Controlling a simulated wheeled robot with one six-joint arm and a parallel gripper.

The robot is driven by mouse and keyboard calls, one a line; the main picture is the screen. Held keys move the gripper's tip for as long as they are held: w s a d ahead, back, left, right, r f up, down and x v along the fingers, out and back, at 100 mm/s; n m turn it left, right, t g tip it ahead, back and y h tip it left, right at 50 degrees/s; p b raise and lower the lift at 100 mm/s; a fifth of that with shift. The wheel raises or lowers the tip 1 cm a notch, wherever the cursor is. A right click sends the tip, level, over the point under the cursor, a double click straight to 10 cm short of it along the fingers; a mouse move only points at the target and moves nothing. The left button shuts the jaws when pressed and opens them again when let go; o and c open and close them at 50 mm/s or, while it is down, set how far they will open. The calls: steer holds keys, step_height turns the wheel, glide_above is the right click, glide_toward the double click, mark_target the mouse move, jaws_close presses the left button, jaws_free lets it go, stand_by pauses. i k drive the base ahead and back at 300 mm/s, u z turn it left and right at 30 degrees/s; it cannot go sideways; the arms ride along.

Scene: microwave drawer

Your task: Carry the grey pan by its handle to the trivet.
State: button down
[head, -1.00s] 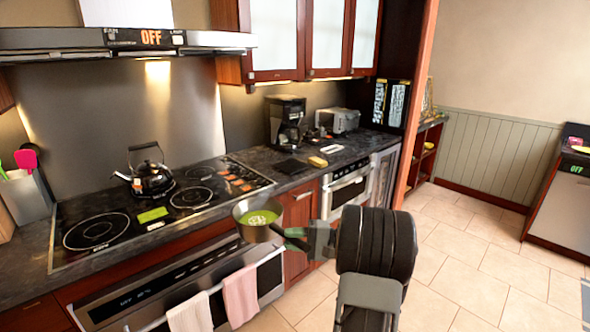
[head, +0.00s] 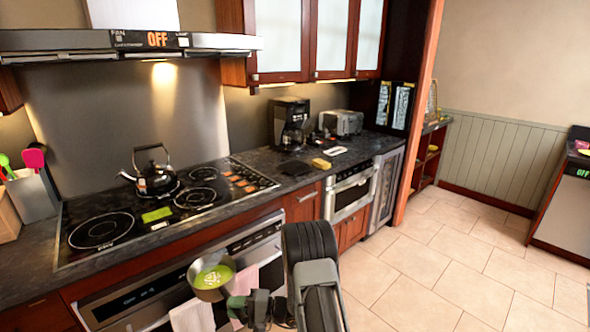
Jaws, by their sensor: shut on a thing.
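The grey pan (head: 206,295) holds green contents with a pale patch on top. It hangs in the air in front of the oven, below the counter edge. My gripper (head: 247,309) is to the right of the pan and shut on its handle, which is mostly hidden by the fingers. A dark flat square (head: 293,168) lies on the counter in front of the coffee maker; it may be the trivet, but I cannot tell for sure.
A black kettle (head: 154,178) stands on the cooktop (head: 100,229). A coffee maker (head: 290,122), a toaster (head: 341,122) and a yellow sponge-like block (head: 321,163) are on the counter. Towels (head: 193,316) hang on the oven front. Open tiled floor lies to the right.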

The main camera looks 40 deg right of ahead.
mark_target(296, 172)
steer(key=k, duration=0.65)
steer(key=z, duration=0.9)
steer(key=i, duration=1)
steer(key=z, duration=0.05)
